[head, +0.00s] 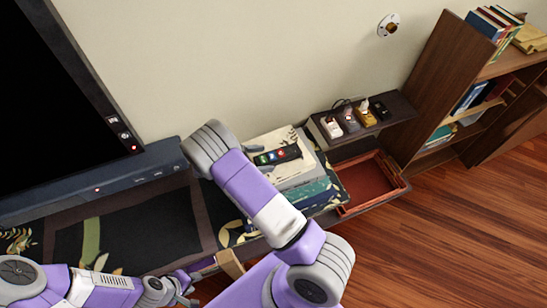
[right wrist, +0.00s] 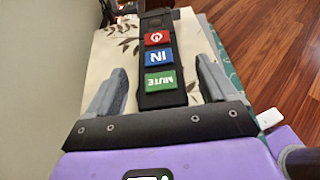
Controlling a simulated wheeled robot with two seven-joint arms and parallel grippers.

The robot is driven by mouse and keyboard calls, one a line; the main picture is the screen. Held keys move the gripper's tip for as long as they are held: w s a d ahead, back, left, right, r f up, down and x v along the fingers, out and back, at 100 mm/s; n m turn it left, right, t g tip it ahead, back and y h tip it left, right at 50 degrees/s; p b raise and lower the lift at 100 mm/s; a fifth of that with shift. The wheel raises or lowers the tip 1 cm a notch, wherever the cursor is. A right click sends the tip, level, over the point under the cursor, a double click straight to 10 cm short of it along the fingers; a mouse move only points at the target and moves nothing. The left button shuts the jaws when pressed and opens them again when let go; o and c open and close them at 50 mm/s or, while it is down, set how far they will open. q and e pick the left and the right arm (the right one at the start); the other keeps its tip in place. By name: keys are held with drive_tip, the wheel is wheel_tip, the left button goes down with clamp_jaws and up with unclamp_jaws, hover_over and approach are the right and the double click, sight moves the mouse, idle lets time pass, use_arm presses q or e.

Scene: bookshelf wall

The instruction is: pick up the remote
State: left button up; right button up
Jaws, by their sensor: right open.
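The remote (head: 277,155) is black with red, blue and green buttons and lies on top of a stack of books in the head view. In the right wrist view the remote (right wrist: 157,68) runs away from me between the two grey fingers of my right gripper (right wrist: 161,68). The fingers are open, with a gap on each side of the remote. In the head view my right forearm hides most of that gripper. My left gripper (head: 186,288) is low in the head view, away from the remote; its small fingers are partly hidden.
The book stack (head: 318,193) sits on a low shelf against the wall, beside an open reddish drawer (head: 372,185). Small items stand on a dark ledge (head: 397,106) behind it. A TV (head: 55,100) and soundbar (head: 120,178) are left. A bookcase (head: 432,85) stands right.

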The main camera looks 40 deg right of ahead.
sight(269, 157)
drive_tip(key=x, duration=0.3)
drive_tip(key=shift+d+f, duration=0.1)
drive_tip(key=shift+d, duration=0.15)
drive_tip(key=shift+a, duration=0.1)
drive_tip(key=c, duration=1.1)
drive_tip(key=shift+c, duration=0.2)
